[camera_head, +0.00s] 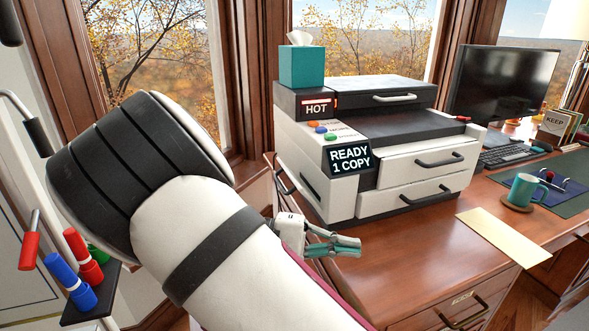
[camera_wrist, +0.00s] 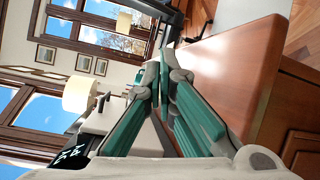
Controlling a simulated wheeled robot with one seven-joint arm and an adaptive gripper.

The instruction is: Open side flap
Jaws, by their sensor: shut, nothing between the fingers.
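The white and black copier (camera_head: 365,125) stands on the desk, with a lit panel reading "READY 1 COPY". Its left side face (camera_head: 312,160) carries the side flap with dark handles; one dark bar (camera_head: 284,182) juts out at the left edge. I cannot tell whether the flap is ajar. My gripper (camera_head: 350,246) is shut and empty, low over the desk in front of the copier's lower left corner, apart from the flap handles. In the wrist view my green fingers (camera_wrist: 163,80) meet at the tips, with the copier (camera_wrist: 98,122) to their left.
The wooden desk (camera_head: 400,270) has clear room in front of the copier. A tan sheet (camera_head: 503,236), a teal mug (camera_head: 524,190) and a monitor (camera_head: 500,82) are at the right.

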